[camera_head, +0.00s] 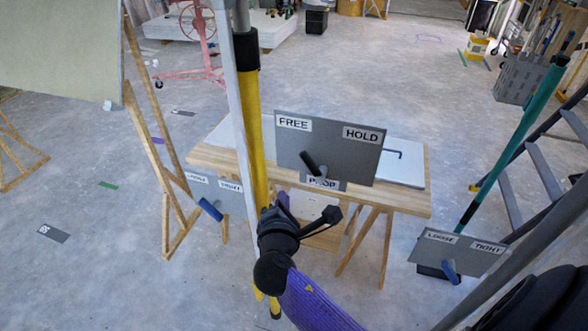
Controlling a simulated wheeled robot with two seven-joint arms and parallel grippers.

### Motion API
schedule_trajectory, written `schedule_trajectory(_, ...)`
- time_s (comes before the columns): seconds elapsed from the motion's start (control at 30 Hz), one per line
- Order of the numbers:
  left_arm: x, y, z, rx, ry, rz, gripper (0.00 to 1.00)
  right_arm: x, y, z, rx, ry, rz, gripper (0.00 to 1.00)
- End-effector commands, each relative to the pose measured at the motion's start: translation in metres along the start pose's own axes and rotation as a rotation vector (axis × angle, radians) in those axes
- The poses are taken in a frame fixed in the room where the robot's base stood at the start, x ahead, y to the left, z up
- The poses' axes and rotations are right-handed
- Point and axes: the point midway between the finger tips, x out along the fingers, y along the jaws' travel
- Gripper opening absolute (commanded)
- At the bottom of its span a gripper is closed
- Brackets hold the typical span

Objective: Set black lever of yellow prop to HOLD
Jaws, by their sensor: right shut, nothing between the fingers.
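The yellow prop (252,120) stands upright left of centre. A grey plate (345,150) beside it reads FREE on the left and HOLD on the right, with a PROP label below. Its black lever (310,163) tilts up and to the left, toward the FREE side. My right gripper (333,214) is shut and empty, below the plate and the lever in the picture and apart from the lever. Its purple arm comes up from the bottom. My left gripper is not in view.
A wooden trestle table (410,199) stands behind the plate. A blue lever (211,210) is at the left. A teal prop (515,140) stands at right, with a LOOSE/TIGHT plate (430,250) and another blue lever (451,272). Open floor lies at far left.

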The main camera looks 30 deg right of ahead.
Motion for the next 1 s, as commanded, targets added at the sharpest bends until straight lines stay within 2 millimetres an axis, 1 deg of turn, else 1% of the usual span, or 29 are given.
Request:
schedule_trajectory(0.07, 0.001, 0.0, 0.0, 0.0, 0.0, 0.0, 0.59, 0.007, 0.0, 0.0, -0.001, -0.001, 0.0, 0.0)
schedule_trajectory(0.17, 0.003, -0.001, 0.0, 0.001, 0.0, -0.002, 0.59, 0.024, 0.0, 0.0, -0.001, -0.003, 0.0, 0.0)
schedule_trajectory(0.5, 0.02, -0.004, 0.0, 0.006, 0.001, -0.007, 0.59, 0.099, -0.002, -0.001, 0.0, -0.002, 0.0, 0.0)
schedule_trajectory(0.53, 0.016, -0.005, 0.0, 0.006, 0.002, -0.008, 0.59, 0.101, -0.001, 0.004, 0.0, -0.002, -0.002, 0.0)
schedule_trajectory(0.6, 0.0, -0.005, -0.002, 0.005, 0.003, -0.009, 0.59, 0.093, 0.004, 0.019, 0.0, -0.001, -0.002, 0.0)
schedule_trajectory(0.7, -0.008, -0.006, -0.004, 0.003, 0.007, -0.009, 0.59, 0.088, 0.003, 0.031, 0.001, 0.0, -0.001, 0.0)
schedule_trajectory(0.83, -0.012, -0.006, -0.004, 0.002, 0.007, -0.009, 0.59, 0.086, 0.001, 0.038, 0.002, 0.0, -0.001, 0.0)
schedule_trajectory(1.0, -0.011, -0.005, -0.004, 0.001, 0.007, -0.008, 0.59, 0.086, -0.001, 0.038, 0.001, 0.001, -0.001, 0.0)
